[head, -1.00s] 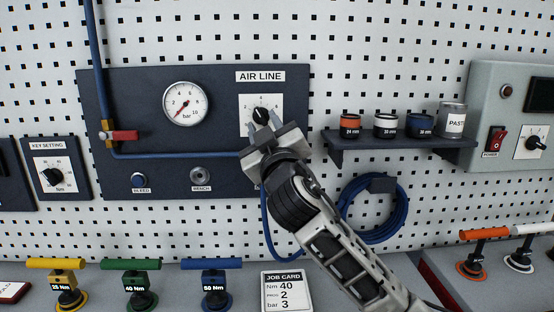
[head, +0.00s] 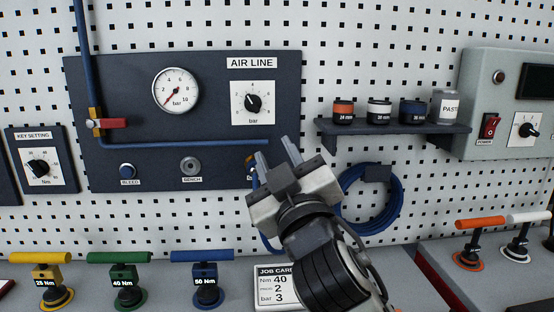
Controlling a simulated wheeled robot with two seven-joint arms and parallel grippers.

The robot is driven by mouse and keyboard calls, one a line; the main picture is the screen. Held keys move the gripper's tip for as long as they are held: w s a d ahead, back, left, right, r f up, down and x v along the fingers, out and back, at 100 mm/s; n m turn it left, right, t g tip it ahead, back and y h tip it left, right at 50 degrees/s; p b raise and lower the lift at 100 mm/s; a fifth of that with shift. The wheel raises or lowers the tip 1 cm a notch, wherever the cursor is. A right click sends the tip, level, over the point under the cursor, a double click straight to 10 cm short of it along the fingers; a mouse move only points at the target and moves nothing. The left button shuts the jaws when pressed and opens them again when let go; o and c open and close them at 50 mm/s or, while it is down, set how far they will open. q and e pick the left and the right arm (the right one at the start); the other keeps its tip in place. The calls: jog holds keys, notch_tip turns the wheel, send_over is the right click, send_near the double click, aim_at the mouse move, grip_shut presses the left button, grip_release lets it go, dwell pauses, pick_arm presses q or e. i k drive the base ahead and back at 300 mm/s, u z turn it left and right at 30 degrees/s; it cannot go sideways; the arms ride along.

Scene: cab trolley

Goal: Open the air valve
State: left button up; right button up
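The air valve has a brass body with a red lever (head: 112,123) on the blue pipe at the left of the dark air line panel (head: 215,75). The lever lies horizontal, across the vertical pipe. The pressure gauge (head: 176,91) needle points to the low end, lower left. The bar dial (head: 253,103) is uncovered, its black knob pointing to the upper left. My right gripper (head: 277,155) is open and empty, in front of the panel's lower right corner, well right of the red lever. It hides part of a fitting there. My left gripper is not in view.
A shelf (head: 400,128) with several pots sticks out at right, above a coiled blue hose (head: 345,200). Torque tools, including a blue one (head: 203,257), stand along the bench below, beside the job card (head: 279,285). The space before the panel's left half is clear.

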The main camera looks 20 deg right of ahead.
aim_at(91, 123)
jog(key=k, duration=1)
